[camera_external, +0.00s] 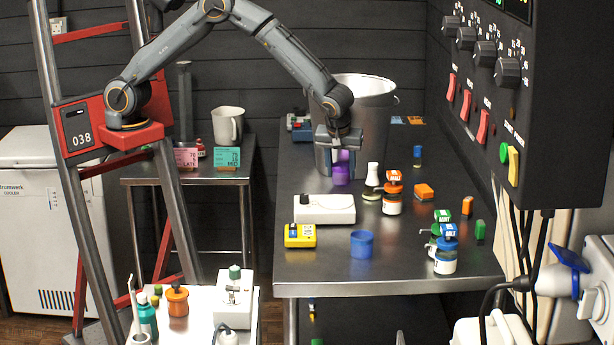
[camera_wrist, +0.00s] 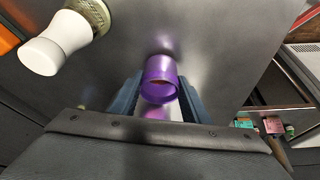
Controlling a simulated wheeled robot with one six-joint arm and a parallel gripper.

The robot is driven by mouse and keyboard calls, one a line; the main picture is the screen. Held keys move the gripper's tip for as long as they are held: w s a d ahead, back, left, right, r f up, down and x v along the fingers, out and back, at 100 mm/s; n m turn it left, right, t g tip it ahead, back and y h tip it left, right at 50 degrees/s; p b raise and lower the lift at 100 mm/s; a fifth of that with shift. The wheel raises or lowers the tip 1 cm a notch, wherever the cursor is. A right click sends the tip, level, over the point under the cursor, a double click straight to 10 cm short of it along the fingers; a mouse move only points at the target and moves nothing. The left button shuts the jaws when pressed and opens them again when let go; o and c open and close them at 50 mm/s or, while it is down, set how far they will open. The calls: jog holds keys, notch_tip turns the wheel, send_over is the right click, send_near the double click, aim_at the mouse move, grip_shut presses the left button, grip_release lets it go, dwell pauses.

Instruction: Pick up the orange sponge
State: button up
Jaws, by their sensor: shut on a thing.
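Two small orange blocks lie on the steel table; one (camera_external: 424,192) lies flat right of the orange-labelled bottle, the other (camera_external: 467,205) stands farther right. I cannot tell which is the sponge. My gripper (camera_external: 342,160) is at the table's back left, apart from both, its fingers pointing down. It is shut on a small purple-pink thing (camera_wrist: 155,113), whose shape is mostly hidden. A purple cup (camera_external: 341,175) stands on the table just below it. The cup also shows between the fingers in the wrist view (camera_wrist: 162,76).
A large steel pot (camera_external: 375,110) stands close behind my gripper. A white-topped flask (camera_external: 373,176) and the orange-labelled bottle (camera_external: 392,200) stand to the right. A white device (camera_external: 324,209), yellow meter (camera_external: 300,236) and blue cup (camera_external: 361,244) are in front. A control panel overhangs the right side.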

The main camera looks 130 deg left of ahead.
jog(key=w+a+b, duration=0.1)
jog(key=w+a, duration=0.2)
jog(key=shift+w+a, duration=0.3)
jog(key=shift+w, duration=0.05)
jog(key=shift+f, duration=0.25)
jog(key=shift+f, duration=0.2)
jog(key=o, duration=1.1)
jog(key=shift+r, duration=0.1)
jog(key=shift+r, duration=0.25)
jog(key=b+v, duration=0.3)
jog(key=v, duration=0.8)
jog(key=shift+w+d+r+b, duration=0.1)
jog(key=shift+w+r+b, duration=0.05)
jog(key=shift+r+b, duration=0.25)
